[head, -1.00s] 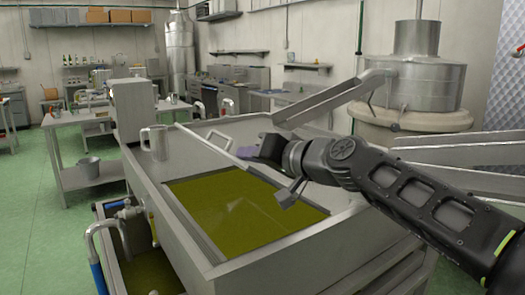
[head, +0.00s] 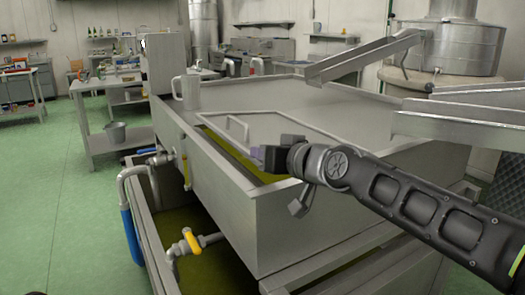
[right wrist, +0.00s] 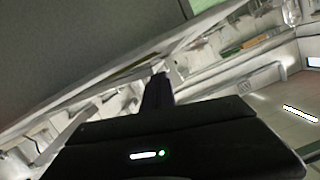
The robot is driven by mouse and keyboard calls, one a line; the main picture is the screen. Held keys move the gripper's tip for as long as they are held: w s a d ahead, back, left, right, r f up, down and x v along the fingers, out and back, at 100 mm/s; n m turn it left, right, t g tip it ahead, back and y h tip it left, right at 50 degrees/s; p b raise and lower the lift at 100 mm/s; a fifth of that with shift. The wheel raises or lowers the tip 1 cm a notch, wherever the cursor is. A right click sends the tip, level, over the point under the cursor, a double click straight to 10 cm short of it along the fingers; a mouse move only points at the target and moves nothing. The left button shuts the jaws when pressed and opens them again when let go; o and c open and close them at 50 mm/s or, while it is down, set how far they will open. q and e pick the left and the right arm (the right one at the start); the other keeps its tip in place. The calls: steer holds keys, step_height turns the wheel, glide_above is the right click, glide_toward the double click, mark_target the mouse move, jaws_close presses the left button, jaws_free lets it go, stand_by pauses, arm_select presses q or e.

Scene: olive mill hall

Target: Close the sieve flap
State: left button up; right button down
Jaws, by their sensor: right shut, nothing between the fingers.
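The sieve flap (head: 275,129) is a flat grey metal panel with a bar handle (head: 237,129) on the top of the large steel vat (head: 255,215). It lies low over the vat's opening, close to level. A strip of yellow-green liquid (head: 232,152) still shows along its left and front edge. My right gripper (head: 264,157) is shut and empty at the flap's front edge; whether it touches the flap I cannot tell. In the right wrist view its dark fingers (right wrist: 158,90) point towards a large grey surface. My left gripper is out of view.
Metal chutes (head: 368,58) reach in from the right above the vat. A lower tank with a yellow-handled valve (head: 191,241) is at the front left. Green floor lies free on the left.

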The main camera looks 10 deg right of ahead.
stand_by(0.3)
